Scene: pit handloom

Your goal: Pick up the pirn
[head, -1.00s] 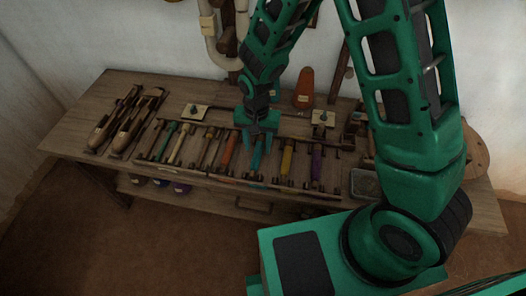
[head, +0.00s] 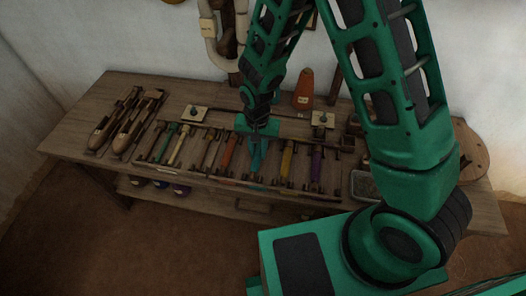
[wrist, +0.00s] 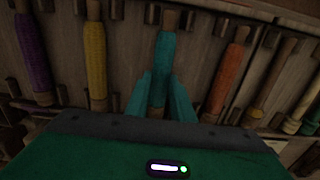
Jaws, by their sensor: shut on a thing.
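A teal pirn (head: 256,158) is at the middle of the row of coloured pirns on the bench. My gripper (head: 257,142) comes down on it from above. In the wrist view the teal pirn (wrist: 165,55) runs between the two teal fingers of my gripper (wrist: 161,92), which are shut on its near part. Its far end sticks out beyond the fingers and its near end is hidden by the gripper body. I cannot tell whether the pirn is clear of the rack.
A yellow pirn (head: 286,160) and a purple pirn (head: 316,162) lie to the right, an orange pirn (head: 229,153) to the left. Two shuttles (head: 128,125) lie at the bench's left. A small tray (head: 364,185) is at the right. Pegs stand between the pirns.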

